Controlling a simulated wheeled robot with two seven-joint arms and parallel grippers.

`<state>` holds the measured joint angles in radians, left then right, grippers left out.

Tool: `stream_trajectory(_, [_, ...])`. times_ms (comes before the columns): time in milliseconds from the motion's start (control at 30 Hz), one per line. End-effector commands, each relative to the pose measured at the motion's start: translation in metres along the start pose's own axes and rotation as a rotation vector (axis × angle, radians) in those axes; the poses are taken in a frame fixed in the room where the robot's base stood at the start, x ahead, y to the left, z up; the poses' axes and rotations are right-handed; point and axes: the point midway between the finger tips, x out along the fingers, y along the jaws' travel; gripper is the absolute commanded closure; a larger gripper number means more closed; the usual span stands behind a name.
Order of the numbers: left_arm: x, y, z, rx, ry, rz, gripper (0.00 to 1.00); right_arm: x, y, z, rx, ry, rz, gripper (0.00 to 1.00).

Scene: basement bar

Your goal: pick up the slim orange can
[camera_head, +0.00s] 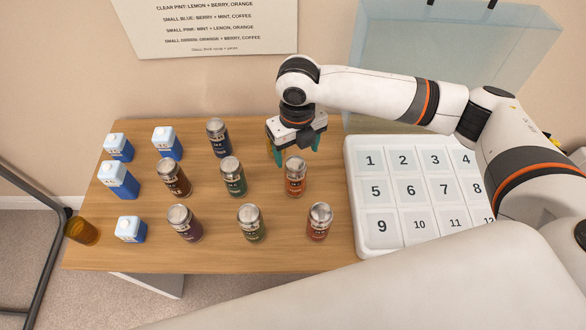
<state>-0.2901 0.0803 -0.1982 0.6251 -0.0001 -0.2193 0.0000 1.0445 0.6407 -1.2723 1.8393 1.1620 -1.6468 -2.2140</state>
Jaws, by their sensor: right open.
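A slim orange can (295,178) with a silver lid stands upright on the wooden table, in the right column of cans. A second can with an orange-red body (318,224) stands nearer the front, a little to the right. My right gripper (296,150) hangs down just above and behind the first orange can, its teal-padded fingers apart. Nothing shows between the fingers. I cannot tell whether a finger touches the can. My left gripper is not in view.
Green cans (233,178), a dark blue can (218,138), a brown can (174,178) and a purple can (185,224) stand left of the orange ones. Blue-white cartons (119,180) and an amber glass (81,231) are farther left. A white numbered tray (352,205) lies to the right.

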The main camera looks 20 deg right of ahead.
Motion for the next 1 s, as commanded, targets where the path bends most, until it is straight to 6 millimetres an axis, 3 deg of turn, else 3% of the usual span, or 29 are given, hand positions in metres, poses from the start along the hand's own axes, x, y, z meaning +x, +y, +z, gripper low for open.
stream_trajectory(233, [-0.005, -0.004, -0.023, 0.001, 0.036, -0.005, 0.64, 0.035, 0.0, 0.0, 0.001, -0.002, 0.001, 0.27])
stream_trajectory(367, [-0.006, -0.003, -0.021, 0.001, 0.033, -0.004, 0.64, 0.043, -0.001, 0.0, 0.001, -0.001, 0.0, 0.27])
stream_trajectory(633, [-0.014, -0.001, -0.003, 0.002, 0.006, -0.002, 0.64, 0.081, -0.004, 0.001, 0.003, -0.002, 0.0, 0.27])
stream_trajectory(967, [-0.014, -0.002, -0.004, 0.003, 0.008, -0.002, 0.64, 0.091, -0.004, 0.001, 0.0, 0.002, 0.001, 0.27])
stream_trajectory(1000, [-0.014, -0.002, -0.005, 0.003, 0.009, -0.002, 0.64, 0.091, -0.004, 0.001, 0.0, 0.002, 0.0, 0.3])
